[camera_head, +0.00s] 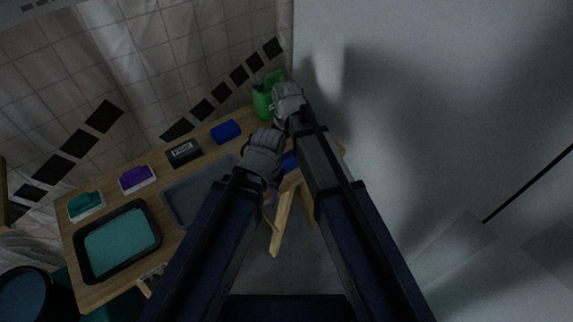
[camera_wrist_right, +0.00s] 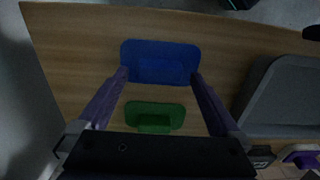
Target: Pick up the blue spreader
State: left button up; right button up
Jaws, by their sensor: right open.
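The blue spreader (camera_wrist_right: 160,55) lies flat on the wooden table in the right wrist view, its raised blue handle facing the camera. In the head view a small blue part (camera_head: 290,161) shows between my two arms, mostly hidden. My right gripper (camera_wrist_right: 160,76) is open, its two purple fingers pointing towards the left and right sides of the spreader, with nothing held. In the head view its wrist (camera_head: 289,98) hides the fingers.
A green flat piece (camera_wrist_right: 155,117) lies beside the spreader. A grey tray (camera_head: 185,220), black block (camera_head: 183,152), blue item (camera_head: 226,131), purple brush (camera_head: 137,178), teal brush (camera_head: 85,205) and black tray of teal liquid (camera_head: 152,215) stand left. A green jug (camera_head: 262,103) stands behind.

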aim_at(286, 156)
pick_arm(q)
notch_tip(286, 156, down, 3)
jog(key=shift+r+b, duration=0.1)
jog(key=shift+b, duration=0.9)
pick_arm(e)
notch_tip(286, 156, down, 3)
jog(key=shift+r, duration=0.1)
jog(key=shift+c, duration=0.2)
jog(key=c, duration=1.3)
pick_arm(q)
jog(key=shift+r, duration=0.1)
pick_arm(e)
jog(key=shift+o, duration=0.2)
jog(key=shift+r, duration=0.15)
pick_arm(q)
notch_tip(286, 156, up, 10)
jog(key=p, duration=1)
pick_arm(e)
notch_tip(286, 156, up, 10)
jog(key=shift+f, duration=0.1)
